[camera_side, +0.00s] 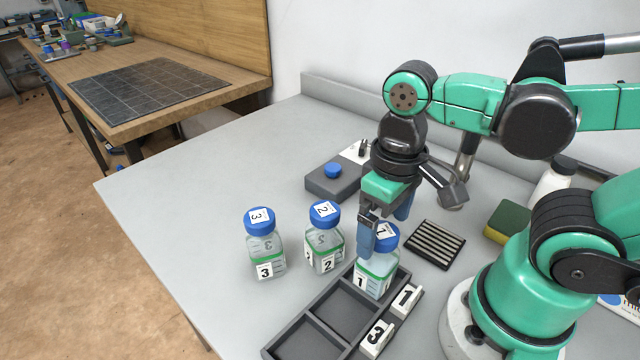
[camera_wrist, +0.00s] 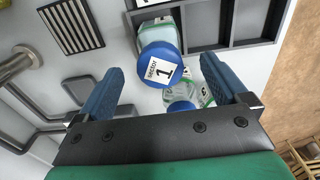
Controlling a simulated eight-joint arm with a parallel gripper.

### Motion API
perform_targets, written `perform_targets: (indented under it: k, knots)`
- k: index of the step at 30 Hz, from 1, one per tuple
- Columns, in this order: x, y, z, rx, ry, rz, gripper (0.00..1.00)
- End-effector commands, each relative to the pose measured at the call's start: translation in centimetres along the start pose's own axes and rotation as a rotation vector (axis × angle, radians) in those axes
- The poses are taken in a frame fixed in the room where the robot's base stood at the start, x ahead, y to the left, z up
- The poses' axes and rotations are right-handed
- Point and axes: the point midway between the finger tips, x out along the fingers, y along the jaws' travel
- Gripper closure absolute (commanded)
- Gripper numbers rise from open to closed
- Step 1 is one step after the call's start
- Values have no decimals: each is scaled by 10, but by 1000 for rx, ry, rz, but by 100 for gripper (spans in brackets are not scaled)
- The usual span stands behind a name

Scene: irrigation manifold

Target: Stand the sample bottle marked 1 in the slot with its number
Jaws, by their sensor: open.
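The sample bottle marked 1 (camera_side: 375,277) is clear with a green band and a blue cap, and looks upright in the far compartment of the dark slotted tray (camera_side: 322,327). A tag marked 1 (camera_side: 406,299) is beside that compartment. My gripper (camera_side: 386,222) is open just above and around the bottle's cap. In the wrist view the cap (camera_wrist: 160,63) shows between the fingertips, with space on both sides. The bottle's lower part is partly hidden by the tray walls.
Bottle 2 (camera_side: 325,252) and bottle 3 (camera_side: 266,258) stand on the table left of the tray. A tag marked 3 (camera_side: 376,338) is on the tray. A grey box with a blue button (camera_side: 333,171), a ribbed black pad (camera_side: 435,244) and a sponge (camera_side: 507,222) are nearby. The table's left part is clear.

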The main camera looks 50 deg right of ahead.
Motion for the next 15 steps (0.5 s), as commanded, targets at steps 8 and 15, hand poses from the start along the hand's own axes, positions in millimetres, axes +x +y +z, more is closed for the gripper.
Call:
perform_targets:
  k: [8,15]
  knots:
    - [-44,0,0,0,0,0,7]
    - [-68,0,0,0,0,0,7]
